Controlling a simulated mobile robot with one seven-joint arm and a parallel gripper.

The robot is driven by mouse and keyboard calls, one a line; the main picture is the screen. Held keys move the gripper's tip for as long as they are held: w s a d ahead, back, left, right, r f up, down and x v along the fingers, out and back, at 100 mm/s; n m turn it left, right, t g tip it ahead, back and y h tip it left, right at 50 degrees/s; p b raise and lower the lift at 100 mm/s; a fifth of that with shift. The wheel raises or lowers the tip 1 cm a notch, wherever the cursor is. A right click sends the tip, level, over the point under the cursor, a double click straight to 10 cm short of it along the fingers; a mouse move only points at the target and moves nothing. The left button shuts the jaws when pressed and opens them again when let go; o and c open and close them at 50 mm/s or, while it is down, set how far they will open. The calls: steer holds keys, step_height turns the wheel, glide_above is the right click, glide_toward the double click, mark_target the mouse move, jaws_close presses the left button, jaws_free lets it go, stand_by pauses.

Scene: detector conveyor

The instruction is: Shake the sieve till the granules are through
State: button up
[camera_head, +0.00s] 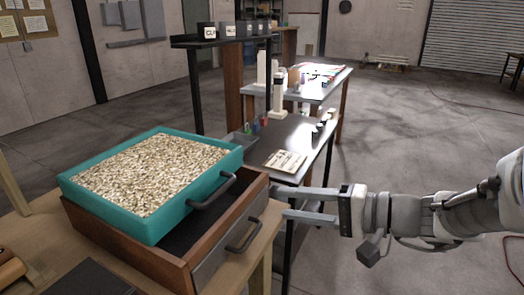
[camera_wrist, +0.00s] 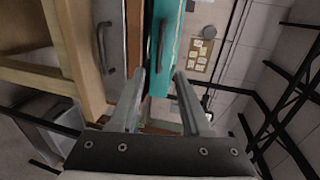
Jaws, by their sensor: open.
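The sieve is a teal tray (camera_head: 150,228) filled with pale granules (camera_head: 150,172), with a dark handle (camera_head: 213,191) on its right side. It sits on an open wooden box (camera_head: 175,268), which has its own dark handle (camera_head: 245,233); the sieve's mesh is hidden. My gripper (camera_head: 280,202) is open and empty, to the right of the sieve and box, its fingers pointing left. In the wrist view, the open fingers (camera_wrist: 160,73) point toward the teal side (camera_wrist: 172,60) and its handle (camera_wrist: 160,40), apart from them.
The sieve and box stand on a wooden table (camera_head: 30,240). A dark bench (camera_head: 305,150) behind holds a paper card (camera_head: 286,160), small coloured items and a white stand (camera_head: 278,98). A shelf with labelled boxes (camera_head: 228,30) stands farther back. Open floor lies to the right.

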mark_target(218, 191)
steer(key=b+x, duration=0.2)
steer(key=x, duration=1.5)
steer(key=shift+w+a, duration=0.15)
steer(key=shift+w, duration=0.05)
steer(key=shift+c, duration=0.2)
jaws_close()
stand_by(0.6)
